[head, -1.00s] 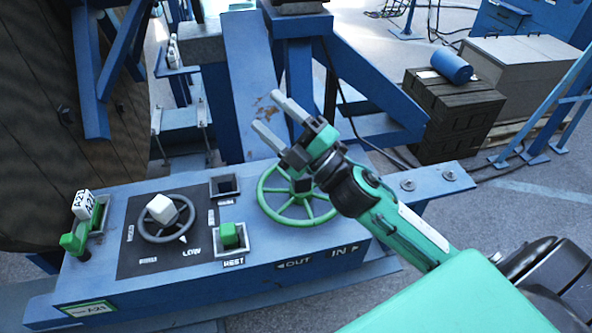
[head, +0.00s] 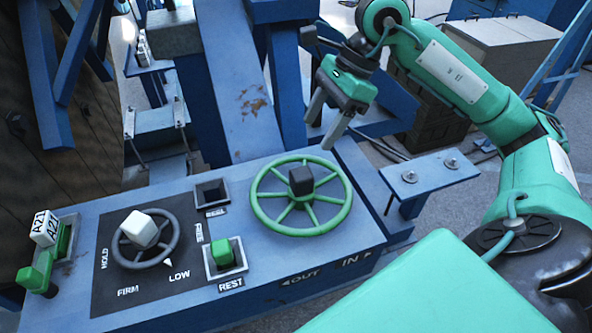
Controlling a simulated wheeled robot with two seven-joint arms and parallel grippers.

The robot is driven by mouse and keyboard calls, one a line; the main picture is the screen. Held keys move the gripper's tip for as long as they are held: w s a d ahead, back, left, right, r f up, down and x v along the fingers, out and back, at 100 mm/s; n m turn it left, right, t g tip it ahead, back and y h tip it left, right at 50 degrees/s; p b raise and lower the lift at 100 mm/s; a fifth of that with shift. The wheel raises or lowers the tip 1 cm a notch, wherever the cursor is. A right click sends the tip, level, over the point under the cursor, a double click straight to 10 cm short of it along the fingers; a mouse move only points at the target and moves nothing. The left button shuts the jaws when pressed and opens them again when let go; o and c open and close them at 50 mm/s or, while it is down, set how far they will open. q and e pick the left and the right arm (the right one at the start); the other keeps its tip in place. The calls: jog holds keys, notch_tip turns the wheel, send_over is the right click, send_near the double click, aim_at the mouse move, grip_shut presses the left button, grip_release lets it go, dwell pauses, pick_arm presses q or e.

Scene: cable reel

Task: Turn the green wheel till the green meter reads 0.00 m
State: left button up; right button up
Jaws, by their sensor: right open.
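The green wheel (head: 256,208) is a spoked ring lying on top of the blue console (head: 300,258), with a dark square knob (head: 301,180) standing at its hub. The labels OUT and IN with arrows are on the console's front face below it. My right gripper (head: 321,134) is open and empty, with its fingers pointing down above and behind the wheel's far right rim, apart from it. I see no green meter reading in this view. My left gripper is not in view.
A grey wheel with a white knob (head: 139,228) sits left, its pointer near LOW. A green block (head: 223,253) sits in the REST socket; another socket (head: 211,191) is empty. Blue posts (head: 285,90) rise behind.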

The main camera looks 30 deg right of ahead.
aim_at(302, 173)
jog(key=shift+h, duration=0.5)
jog(key=p+x, duration=0.1)
jog(key=x, duration=0.3)
jog(key=d+p+x, duration=0.1)
jog(key=x, duration=0.3)
jog(key=p+x, duration=0.1)
jog(key=x, duration=0.4)
jog(key=shift+d+f+p, duration=0.2)
jog(key=shift+f+p, duration=0.1)
jog(key=shift+p, duration=0.1)
jog(key=c, duration=1.2)
grip_shut()
